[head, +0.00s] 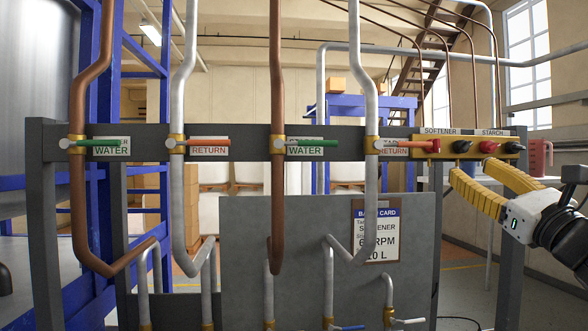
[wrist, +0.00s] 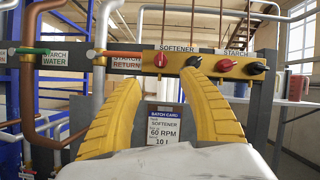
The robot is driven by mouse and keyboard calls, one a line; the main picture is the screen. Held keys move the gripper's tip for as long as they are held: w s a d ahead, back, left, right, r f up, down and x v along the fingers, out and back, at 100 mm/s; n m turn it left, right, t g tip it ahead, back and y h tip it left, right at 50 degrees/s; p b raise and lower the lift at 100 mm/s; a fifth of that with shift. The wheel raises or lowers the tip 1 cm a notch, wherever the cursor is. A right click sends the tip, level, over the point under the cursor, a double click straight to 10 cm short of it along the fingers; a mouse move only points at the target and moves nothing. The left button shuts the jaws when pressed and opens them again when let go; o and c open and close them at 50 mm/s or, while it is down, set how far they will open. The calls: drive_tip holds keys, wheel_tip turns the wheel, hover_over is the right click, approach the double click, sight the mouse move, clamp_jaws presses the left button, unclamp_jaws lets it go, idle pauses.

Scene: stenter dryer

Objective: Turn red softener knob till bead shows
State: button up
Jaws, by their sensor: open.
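The red softener knob (wrist: 160,59) is the leftmost knob on a yellow panel (wrist: 210,55), under the SOFTENER label. In the head view the same red knob (head: 434,146) sits at the panel's left end, beside a pipe. A black knob (wrist: 193,61) is to its right, also by the SOFTENER label. I cannot make out a bead. My gripper (wrist: 163,85) is open and empty, its two yellow fingers spread below the panel. The red knob shows above the gap between them. In the head view my gripper (head: 470,170) is just below and in front of the panel.
A second red knob (wrist: 226,65) and black knob (wrist: 259,68) are under the STARCH label. Pipes with green and orange valve handles stand left of the panel. A batch card (head: 376,231) reading SOFTENER hangs on a grey plate (head: 290,225). A red jug (head: 537,157) stands at right.

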sight(438, 144)
wheel_tip(438, 144, up, 8)
drive_tip(key=d+n+g+y+p, duration=0.2)
drive_tip(key=n+g, duration=0.6)
drive_tip(key=n, duration=1.6)
drive_tip(key=p+x, duration=0.1)
drive_tip(key=x, duration=1)
drive_tip(key=shift+w+p, duration=0.3)
drive_tip(key=shift+p, duration=0.1)
drive_tip(key=shift+d, duration=0.1)
clamp_jaws()
